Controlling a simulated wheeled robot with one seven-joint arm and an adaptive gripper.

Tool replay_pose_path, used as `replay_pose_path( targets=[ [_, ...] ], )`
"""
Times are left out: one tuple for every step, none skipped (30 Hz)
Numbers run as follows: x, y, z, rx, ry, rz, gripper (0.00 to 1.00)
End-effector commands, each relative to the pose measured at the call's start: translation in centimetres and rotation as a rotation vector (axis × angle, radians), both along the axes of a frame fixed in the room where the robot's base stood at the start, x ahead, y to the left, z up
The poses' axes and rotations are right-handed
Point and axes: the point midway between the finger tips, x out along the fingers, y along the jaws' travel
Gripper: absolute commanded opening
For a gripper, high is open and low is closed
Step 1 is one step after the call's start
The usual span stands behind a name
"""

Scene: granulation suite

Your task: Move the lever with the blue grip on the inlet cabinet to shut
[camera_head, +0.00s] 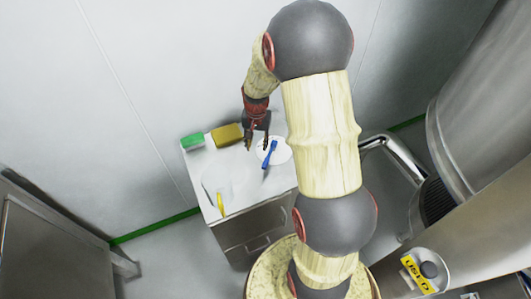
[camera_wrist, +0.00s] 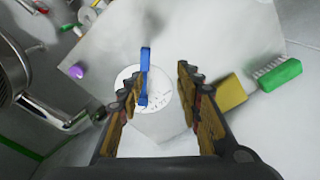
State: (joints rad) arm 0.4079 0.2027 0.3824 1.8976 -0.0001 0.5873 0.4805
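The lever with the blue grip (camera_head: 269,155) stands on a round white plate (camera_head: 283,153) on top of the white cabinet. In the wrist view, the blue grip (camera_wrist: 145,72) points away from me over the white plate (camera_wrist: 161,92), which bears small marks I cannot read. My gripper (camera_head: 257,143) is just above the cabinet top, beside the lever in the head view. In the wrist view, my gripper (camera_wrist: 158,77) is open, and the blue grip shows between the fingers, close to the left one. I cannot tell whether they touch. The lever's lower end is partly hidden by the left finger.
A yellow block (camera_head: 227,134) and a green brush (camera_head: 193,141) lie at the back left of the cabinet top. A small yellow item (camera_head: 220,203) is at its front left. A large steel vessel (camera_head: 480,170) and a bent pipe (camera_head: 395,153) stand to the right.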

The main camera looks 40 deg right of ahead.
Motion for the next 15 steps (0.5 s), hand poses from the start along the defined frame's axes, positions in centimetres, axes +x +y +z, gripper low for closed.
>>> replay_pose_path(
  targets=[
    [-0.2,-1.0,-1.0,0.011,0.023,-0.038,0.35],
    [-0.3,-1.5,-1.8,0.016,0.031,-0.058,0.35],
    [-0.3,-2.0,-2.6,0.020,0.038,-0.081,0.35],
    [-0.4,-2.4,-3.2,0.022,0.044,-0.096,0.35],
    [-0.5,-2.7,-3.8,0.025,0.049,-0.109,0.35],
    [-0.6,-3.0,-4.3,0.029,0.055,-0.123,0.35],
    [-0.7,-3.2,-4.7,0.030,0.059,-0.132,0.35],
    [-0.7,-3.3,-5.1,0.032,0.061,-0.139,0.35],
    [-0.7,-3.5,-5.4,0.033,0.062,-0.146,0.35],
    [-0.7,-3.6,-5.7,0.033,0.062,-0.149,0.35],
    [-0.7,-3.6,-6.0,0.033,0.064,-0.152,0.35],
    [-0.8,-3.6,-6.4,0.034,0.066,-0.153,0.35],
    [-0.8,-3.6,-6.8,0.035,0.066,-0.153,0.35],
    [-0.8,-3.6,-7.2,0.034,0.067,-0.153,0.35],
    [-0.8,-3.6,-7.7,0.034,0.067,-0.153,0.35]
  ],
)
